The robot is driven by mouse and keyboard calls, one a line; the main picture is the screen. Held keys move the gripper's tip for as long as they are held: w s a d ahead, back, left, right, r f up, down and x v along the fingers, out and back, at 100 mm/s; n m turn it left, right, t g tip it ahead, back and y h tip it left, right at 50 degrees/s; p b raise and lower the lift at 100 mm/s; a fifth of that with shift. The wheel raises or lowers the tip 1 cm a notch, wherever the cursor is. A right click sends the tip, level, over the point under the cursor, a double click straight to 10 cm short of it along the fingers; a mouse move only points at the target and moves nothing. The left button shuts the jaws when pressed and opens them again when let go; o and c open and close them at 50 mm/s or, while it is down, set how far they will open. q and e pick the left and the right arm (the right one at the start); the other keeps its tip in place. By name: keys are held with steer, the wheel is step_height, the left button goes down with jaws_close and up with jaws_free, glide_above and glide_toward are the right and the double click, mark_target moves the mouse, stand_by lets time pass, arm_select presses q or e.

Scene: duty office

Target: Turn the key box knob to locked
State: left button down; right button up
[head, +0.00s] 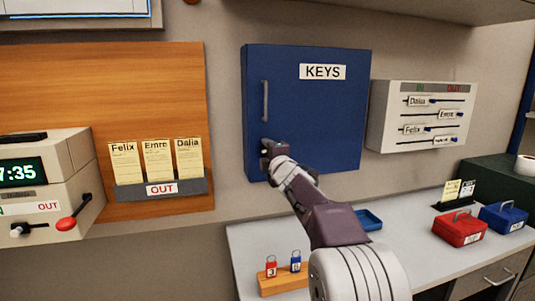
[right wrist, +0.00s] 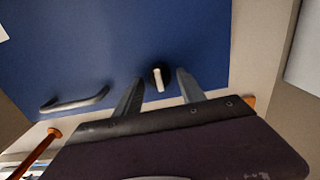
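The blue key box (head: 315,110) hangs on the wall with its door shut and a "KEYS" label on it. Its knob (right wrist: 157,79) is black and round with a white pointer bar, and shows in the right wrist view. The bar runs nearly along the fingers, slightly tilted. My right gripper (head: 267,149) is at the lower left of the box door, below the handle. In the right wrist view its fingers (right wrist: 160,76) are open, one on each side of the knob, with gaps showing. In the head view the gripper mostly hides the knob. My left gripper is out of view.
The door's grey bar handle (head: 265,101) is just above my right gripper. A white slider board (head: 421,89) hangs to the right. Below, the desk holds a wooden padlock stand (head: 283,283), a blue tray (head: 369,220) and red (head: 460,231) and blue (head: 503,219) cash boxes.

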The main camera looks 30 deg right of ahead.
steer(key=shift+s, duration=0.1)
steer(key=v, duration=0.9)
steer(key=shift+b, duration=0.3)
